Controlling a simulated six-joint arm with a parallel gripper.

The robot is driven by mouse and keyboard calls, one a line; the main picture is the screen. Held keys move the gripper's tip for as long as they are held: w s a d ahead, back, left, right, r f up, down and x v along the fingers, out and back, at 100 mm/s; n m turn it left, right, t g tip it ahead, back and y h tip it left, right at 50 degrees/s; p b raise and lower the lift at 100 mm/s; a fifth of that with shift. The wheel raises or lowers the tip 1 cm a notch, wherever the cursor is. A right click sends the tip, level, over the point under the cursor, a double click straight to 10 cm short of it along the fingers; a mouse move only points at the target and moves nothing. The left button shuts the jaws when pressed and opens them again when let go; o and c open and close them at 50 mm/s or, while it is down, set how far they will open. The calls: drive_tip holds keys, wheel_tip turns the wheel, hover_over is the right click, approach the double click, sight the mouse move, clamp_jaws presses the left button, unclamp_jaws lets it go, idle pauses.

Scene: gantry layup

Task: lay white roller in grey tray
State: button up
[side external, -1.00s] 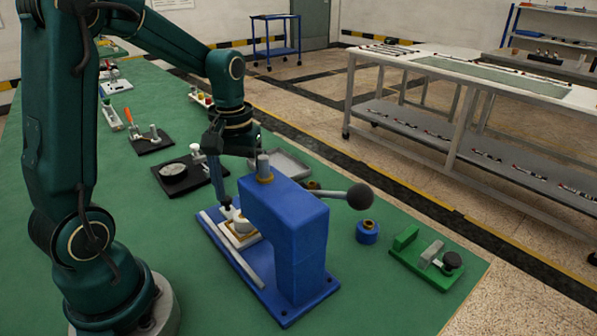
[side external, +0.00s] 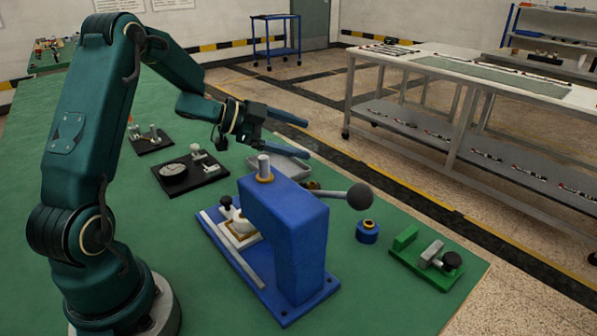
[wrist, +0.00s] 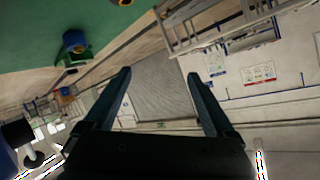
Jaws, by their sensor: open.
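My gripper (side external: 306,139) is open and empty, raised above and behind the blue press, its fingers pointing right. In the wrist view the two fingers (wrist: 159,75) are spread with nothing between them. The grey tray (side external: 290,165) lies on the green table behind the press, partly hidden by the lower finger and the press. A white rounded piece (side external: 242,226) sits on the bed of the press, beside a dark knob; I cannot tell whether it is the white roller. The tray's inside is mostly hidden.
The blue press (side external: 290,235) has a lever with a dark ball (side external: 360,196) reaching right. A blue bushing (side external: 367,232) and a green clamp fixture (side external: 428,258) stand to the right. A black plate with a round dial (side external: 173,172) lies left of the tray. The front left of the table is clear.

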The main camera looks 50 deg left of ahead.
sight(225, 200)
drive_tip(key=s+f+m+g+h, duration=0.1)
drive_tip(key=s+f+g+h, duration=0.1)
drive_tip(key=s, duration=0.3)
drive_tip(key=s+f+m+g+h, duration=0.1)
drive_tip(key=s+f+g+h, duration=0.1)
drive_tip(key=s, duration=0.4)
drive_tip(key=s+f+m+g+h, duration=0.1)
drive_tip(key=s+f+g+h, duration=0.1)
drive_tip(key=s, duration=0.4)
drive_tip(key=shift+f+g, duration=0.6)
drive_tip(key=shift+f, duration=0.2)
drive_tip(key=shift+s+a+f, duration=0.15)
drive_tip(key=shift+f, duration=0.1)
drive_tip(key=shift+x, duration=2.45)
drive_tip(key=shift+r, duration=0.1)
clamp_jaws()
